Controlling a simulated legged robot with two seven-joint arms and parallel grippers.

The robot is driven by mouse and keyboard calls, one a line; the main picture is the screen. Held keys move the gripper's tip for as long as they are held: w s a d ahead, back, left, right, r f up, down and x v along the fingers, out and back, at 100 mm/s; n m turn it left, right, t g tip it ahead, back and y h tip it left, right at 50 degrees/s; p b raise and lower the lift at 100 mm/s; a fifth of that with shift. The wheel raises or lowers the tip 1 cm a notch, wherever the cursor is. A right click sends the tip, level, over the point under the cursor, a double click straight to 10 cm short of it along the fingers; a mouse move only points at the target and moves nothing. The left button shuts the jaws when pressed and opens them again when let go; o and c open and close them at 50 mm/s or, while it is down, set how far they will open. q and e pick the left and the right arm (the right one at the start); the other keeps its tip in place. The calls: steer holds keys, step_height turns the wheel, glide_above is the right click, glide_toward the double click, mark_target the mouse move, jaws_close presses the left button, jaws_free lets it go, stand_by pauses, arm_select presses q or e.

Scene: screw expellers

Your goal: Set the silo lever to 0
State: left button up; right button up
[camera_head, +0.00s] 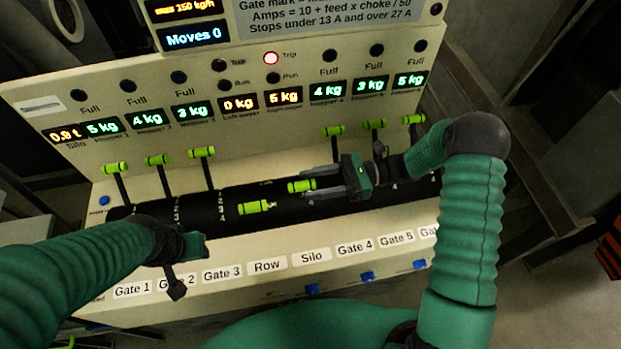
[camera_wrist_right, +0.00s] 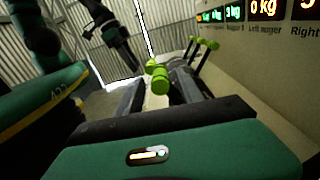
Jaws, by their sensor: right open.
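The silo lever has a yellow-green handle (camera_head: 298,187). It stands in the slotted black drum, above the Silo label (camera_head: 311,257), and leans toward the front. My right gripper (camera_head: 308,183) is open, with its fingers pointing left and lying on either side of the right end of this handle. In the right wrist view a green handle (camera_wrist_right: 160,88) shows between the fingertips. I cannot tell whether the fingers touch it. My left gripper (camera_head: 178,272) hangs near the Gate 2 label, and its finger opening is not clear.
The row lever handle (camera_head: 253,207) is just left of the silo handle and lower. Gate levers (camera_head: 202,152) stand upright on the left, and others (camera_head: 334,131) on the right behind my right gripper.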

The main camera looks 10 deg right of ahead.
steer(key=shift+a, duration=0.3)
steer(key=shift+w+f, duration=0.1)
jaws_close()
stand_by(1.2)
